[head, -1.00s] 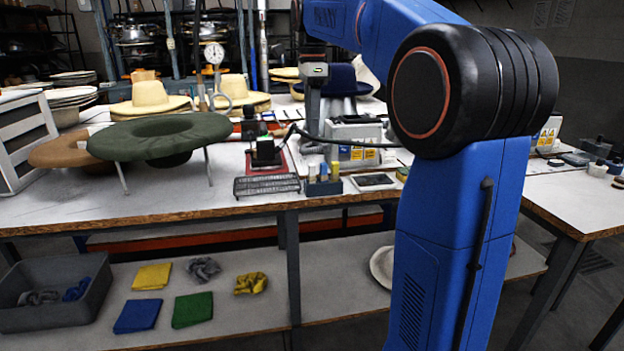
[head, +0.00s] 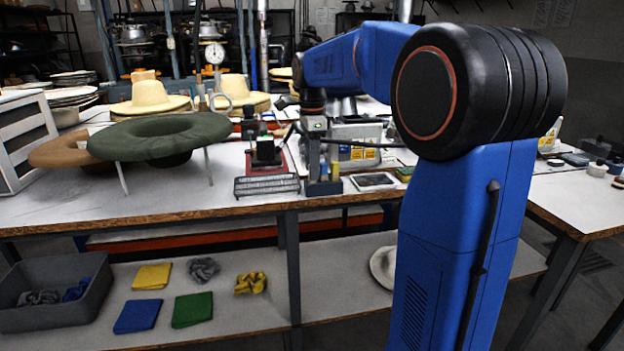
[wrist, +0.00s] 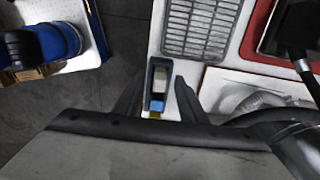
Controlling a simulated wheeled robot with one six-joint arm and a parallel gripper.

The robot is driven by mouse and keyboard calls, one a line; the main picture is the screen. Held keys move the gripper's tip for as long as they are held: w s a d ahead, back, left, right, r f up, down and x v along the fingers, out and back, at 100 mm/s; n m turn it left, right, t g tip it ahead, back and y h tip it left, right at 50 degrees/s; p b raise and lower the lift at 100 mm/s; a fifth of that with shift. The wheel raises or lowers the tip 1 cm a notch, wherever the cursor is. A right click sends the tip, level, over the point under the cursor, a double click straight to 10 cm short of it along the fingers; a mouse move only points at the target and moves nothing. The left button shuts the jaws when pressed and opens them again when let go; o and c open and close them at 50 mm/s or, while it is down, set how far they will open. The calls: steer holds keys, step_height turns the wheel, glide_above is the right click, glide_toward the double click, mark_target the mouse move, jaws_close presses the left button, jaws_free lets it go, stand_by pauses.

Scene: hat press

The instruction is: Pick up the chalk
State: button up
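A small blue-grey holder (head: 324,188) stands near the front edge of the workbench, with upright pieces that look like chalk. A yellow piece (head: 335,171) shows at its right side in the head view, beside a blue one (head: 323,173). My gripper (head: 314,176) points down at the holder's left part. In the wrist view my gripper (wrist: 158,100) is open, its two dark fingers either side of the holder (wrist: 151,72). A pale piece (wrist: 160,80) and a blue piece (wrist: 157,104) show between them. I see no piece gripped; contact cannot be told.
A wire rack (head: 267,185) lies just left of the holder, with a red-based device (head: 266,160) behind it. A dark flat tray (head: 373,181) lies to the right. A green hat form (head: 160,137) stands farther left. Folded cloths lie on the lower shelf.

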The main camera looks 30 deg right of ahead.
steer(key=shift+f, duration=0.55)
jaws_close()
step_height(320, 180, up, 10)
stand_by(0.4)
